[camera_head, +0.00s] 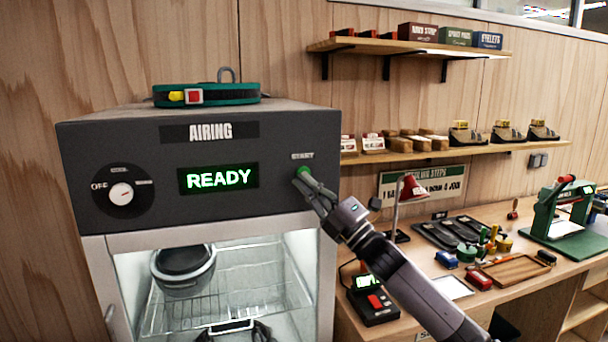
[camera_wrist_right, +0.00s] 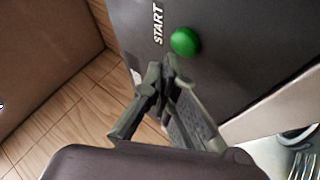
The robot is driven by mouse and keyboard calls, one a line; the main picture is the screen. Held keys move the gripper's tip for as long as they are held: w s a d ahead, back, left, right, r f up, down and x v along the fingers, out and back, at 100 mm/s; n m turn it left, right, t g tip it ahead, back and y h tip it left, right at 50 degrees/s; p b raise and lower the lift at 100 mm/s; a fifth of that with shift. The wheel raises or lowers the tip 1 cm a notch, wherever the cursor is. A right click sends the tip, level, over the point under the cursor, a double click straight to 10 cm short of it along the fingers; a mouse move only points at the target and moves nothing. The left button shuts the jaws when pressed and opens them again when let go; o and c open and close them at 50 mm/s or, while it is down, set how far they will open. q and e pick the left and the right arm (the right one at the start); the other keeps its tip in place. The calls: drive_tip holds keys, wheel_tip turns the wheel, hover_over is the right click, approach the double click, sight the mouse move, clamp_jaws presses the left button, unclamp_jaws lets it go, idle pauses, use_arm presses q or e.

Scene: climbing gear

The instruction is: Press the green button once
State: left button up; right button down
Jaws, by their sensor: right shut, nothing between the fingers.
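The green button (camera_head: 304,171) sits on the dark front panel of the airing cabinet (camera_head: 240,205), below the word START. It also shows in the right wrist view as a round green knob (camera_wrist_right: 185,41). My right gripper (camera_head: 308,183) is shut and empty, with its fingertips right at the button's lower edge. In the right wrist view the fingertips (camera_wrist_right: 170,62) are just below the button; I cannot tell if they touch it. The cabinet display (camera_head: 218,178) reads READY in green. My left gripper is not in view.
A dial (camera_head: 121,193) is on the panel's left. A green strap item (camera_head: 206,94) lies on the cabinet top. A workbench with tools and a red lamp (camera_head: 412,188) is to the right, below shelves of shoes and boxes.

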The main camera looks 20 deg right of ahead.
drive_tip(key=shift+w, duration=0.45)
drive_tip(key=shift+w, duration=0.35)
idle(0.8)
drive_tip(key=shift+s, duration=0.8)
drive_tip(key=s, duration=0.5)
drive_tip(key=shift+d+b, duration=0.1)
drive_tip(key=shift+b, duration=0.2)
idle(0.5)
